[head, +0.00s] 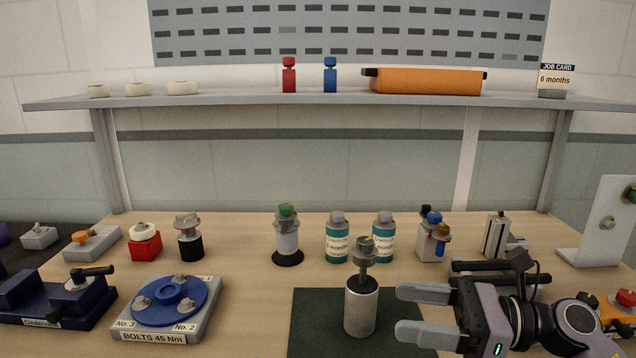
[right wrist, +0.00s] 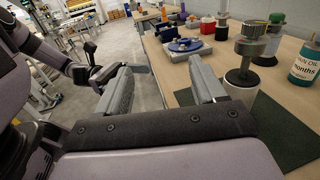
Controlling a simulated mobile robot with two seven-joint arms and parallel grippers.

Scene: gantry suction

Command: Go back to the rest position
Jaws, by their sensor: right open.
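My right gripper (head: 424,314) is at the lower right of the head view, with its fingers spread and nothing between them. Its fingers point left over the dark mat (head: 314,310). A grey cylinder with a metal knob on top (head: 360,305) stands upright on the mat, just left of the fingertips and apart from them in the picture. In the right wrist view the open right gripper (right wrist: 164,84) also shows empty, with the cylinder (right wrist: 241,85) to the right of the fingers. My left gripper is not seen in the head view.
A round blue plate on a grey base (head: 168,303) stands at the left. Two teal bottles (head: 337,243) and a green-topped holder (head: 287,238) stand behind the mat. A shelf (head: 240,99) spans the back, with an orange case (head: 425,81) on it. Bare wood lies left of the mat.

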